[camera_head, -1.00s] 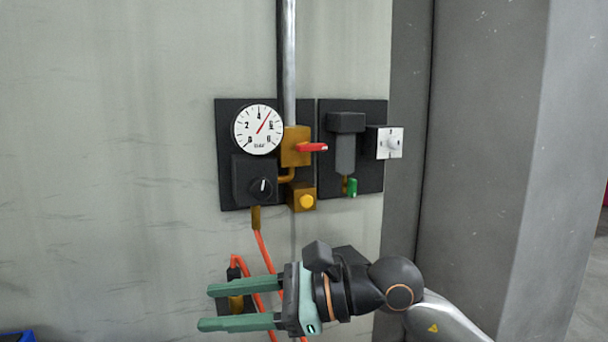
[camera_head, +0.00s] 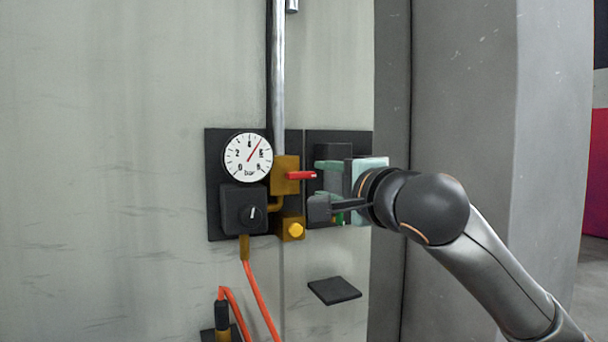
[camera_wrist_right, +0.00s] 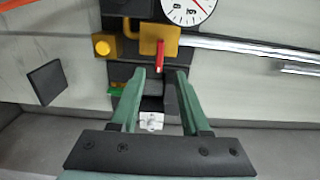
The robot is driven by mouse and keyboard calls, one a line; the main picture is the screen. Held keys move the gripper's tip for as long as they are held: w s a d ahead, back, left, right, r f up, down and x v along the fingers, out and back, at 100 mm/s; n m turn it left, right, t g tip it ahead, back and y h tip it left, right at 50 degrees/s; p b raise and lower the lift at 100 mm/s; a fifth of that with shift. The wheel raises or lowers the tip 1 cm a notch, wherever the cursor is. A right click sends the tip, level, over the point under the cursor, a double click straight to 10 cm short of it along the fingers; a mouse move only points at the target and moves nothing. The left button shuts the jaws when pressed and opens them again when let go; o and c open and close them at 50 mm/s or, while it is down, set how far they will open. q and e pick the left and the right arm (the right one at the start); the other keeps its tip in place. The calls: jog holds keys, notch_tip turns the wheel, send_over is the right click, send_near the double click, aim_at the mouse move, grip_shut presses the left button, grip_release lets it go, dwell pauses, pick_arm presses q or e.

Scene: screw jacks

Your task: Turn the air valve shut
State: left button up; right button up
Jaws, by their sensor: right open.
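The air valve is a brass block (camera_head: 286,176) on the vertical pipe, with a red lever (camera_head: 301,175) that points right, across the pipe's line. In the right wrist view the red lever (camera_wrist_right: 159,57) lies just ahead of the fingertips, in line with the gap between them. My right gripper (camera_head: 322,182) is open, just right of the lever, its green fingers pointing left at it; nothing is between them. It also shows in the right wrist view (camera_wrist_right: 160,76). My left gripper is not in view.
A pressure gauge (camera_head: 248,157) and black knob box (camera_head: 243,209) sit left of the valve. A yellow button (camera_head: 296,230) is below it. My gripper partly hides the right-hand panel. A grey pillar (camera_head: 460,110) stands at right; an orange hose (camera_head: 261,300) hangs below.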

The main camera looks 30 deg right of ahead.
aim_at(303, 176)
jog(key=w+p, duration=0.1)
jog(key=w, duration=0.6)
jog(key=shift+w+d+p, duration=0.15)
jog(key=shift+w+p, duration=0.05)
jog(key=shift+p, duration=0.1)
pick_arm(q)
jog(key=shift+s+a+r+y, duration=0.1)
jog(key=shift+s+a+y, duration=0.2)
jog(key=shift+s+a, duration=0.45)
pick_arm(e)
jog(key=shift+w, duration=0.4)
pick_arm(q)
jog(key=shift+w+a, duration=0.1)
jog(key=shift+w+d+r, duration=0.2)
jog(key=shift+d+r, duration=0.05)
pick_arm(e)
grip_shut()
